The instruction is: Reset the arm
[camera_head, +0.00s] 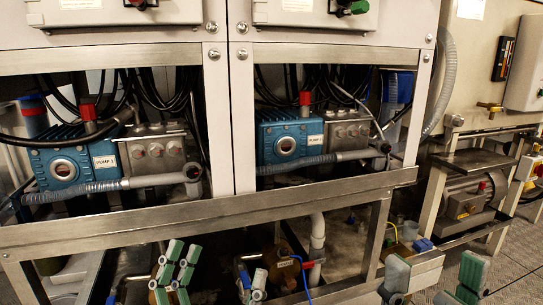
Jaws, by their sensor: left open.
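My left gripper (215,277) is at the bottom middle of the head view, in front of the lower frame opening. Its green and grey fingers stand well apart, with nothing seen between them. My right gripper (434,277) is at the bottom right. The arm links behind both grippers are below the picture edge.
A metal frame (215,221) spans the view. Behind it stand blue Pump 1 (65,160) and another blue pump (287,139) with grey hoses. Brass-coloured parts and a white pipe (317,236) lie in the lower bay. A motor (470,198) stands at right, beside open floor (519,251).

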